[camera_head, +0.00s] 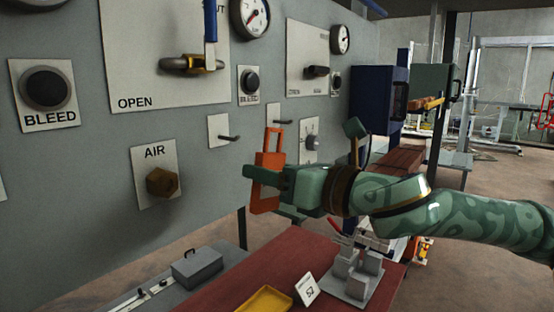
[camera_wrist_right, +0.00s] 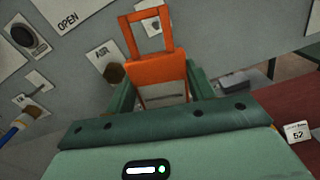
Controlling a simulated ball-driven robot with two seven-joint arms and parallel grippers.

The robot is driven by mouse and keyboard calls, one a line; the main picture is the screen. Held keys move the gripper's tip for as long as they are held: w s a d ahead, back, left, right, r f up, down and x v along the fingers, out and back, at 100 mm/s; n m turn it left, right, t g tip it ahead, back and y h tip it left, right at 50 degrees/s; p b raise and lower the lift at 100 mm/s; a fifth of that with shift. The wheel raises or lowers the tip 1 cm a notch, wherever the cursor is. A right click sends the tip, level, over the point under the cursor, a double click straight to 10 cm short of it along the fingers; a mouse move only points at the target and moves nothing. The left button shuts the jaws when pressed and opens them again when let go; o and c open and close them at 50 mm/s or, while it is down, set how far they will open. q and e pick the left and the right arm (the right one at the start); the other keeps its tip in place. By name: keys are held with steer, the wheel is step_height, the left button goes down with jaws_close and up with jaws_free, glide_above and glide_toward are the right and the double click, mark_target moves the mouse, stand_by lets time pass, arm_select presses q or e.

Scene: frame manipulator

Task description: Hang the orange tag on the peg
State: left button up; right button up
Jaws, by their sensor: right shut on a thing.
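The orange tag (camera_head: 267,178) is upright in the head view, with an open rectangular loop at its top. My right gripper (camera_head: 262,176) is shut on the tag's lower body. In the right wrist view the tag (camera_wrist_right: 158,69) stands between the fingers, its loop towards the panel. A dark peg (camera_head: 229,138) sticks out of a small white plate, left of the tag and apart from it. A second similar peg (camera_head: 284,121) sits on another plate, just right of the loop in the picture. My left gripper is not in view.
The grey panel (camera_head: 90,165) carries an AIR knob (camera_head: 161,182), a BLEED button (camera_head: 44,88), a valve lever (camera_head: 210,25) and gauges (camera_head: 250,15). Below are a red table (camera_head: 250,265), a yellow tray (camera_head: 265,300), a numbered card (camera_head: 307,289) and a grey fixture (camera_head: 352,283).

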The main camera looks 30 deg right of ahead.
mark_target(215, 165)
steer(key=shift+w+a+r+p, duration=0.1)
steer(key=shift+p, duration=0.2)
steer(key=shift+w+a, duration=0.15)
steer(key=shift+w, duration=0.05)
steer(key=shift+f+x, duration=0.15)
steer(key=shift+x, duration=0.75)
steer(key=shift+f+x, duration=0.2)
steer(key=shift+x, duration=0.7)
steer(key=shift+b+x, duration=0.65)
steer(key=shift+x, duration=1.75)
steer(key=shift+w+a+f, duration=0.2)
steer(key=shift+w+f, duration=0.2)
steer(key=shift+w, duration=0.25)
steer(key=shift+w+f+p, duration=0.1)
steer(key=shift+f+p, duration=0.05)
steer(key=shift+p, duration=0.4)
steer(key=o, duration=1.1)
